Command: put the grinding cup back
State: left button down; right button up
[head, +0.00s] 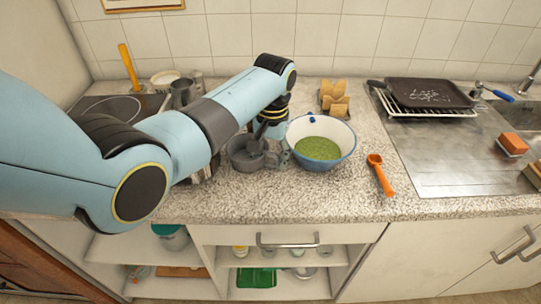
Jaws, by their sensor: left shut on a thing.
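A dark grey cup (243,158), which I take to be the grinding cup, is at the middle of the granite counter, just left of the bowl. My left gripper (268,135) points down at its right side and is shut on it. The gripper and arm hide part of the cup, and I cannot tell whether its base touches the counter. A white bowl (345,137) with a blue rim holds green stuff and stands close to the right of the gripper. My right gripper is not in view.
An orange scoop (379,174) lies right of the bowl. Toast in a rack (334,98) stands behind it. A dark pan (428,93) rests on a rack at right. A grey mug (183,93) stands behind my arm. Open shelves (285,285) lie below. The front counter strip is clear.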

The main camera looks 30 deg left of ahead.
pick_arm(q)
jog(key=c, duration=0.6)
grip_release()
jog(key=shift+f, duration=0.1)
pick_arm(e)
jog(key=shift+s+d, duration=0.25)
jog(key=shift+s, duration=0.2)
pick_arm(q)
jog(key=shift+r, duration=0.2)
notch_tip(320, 180, up, 12)
jog(key=shift+d+f, duration=0.1)
jog(key=shift+d, duration=0.05)
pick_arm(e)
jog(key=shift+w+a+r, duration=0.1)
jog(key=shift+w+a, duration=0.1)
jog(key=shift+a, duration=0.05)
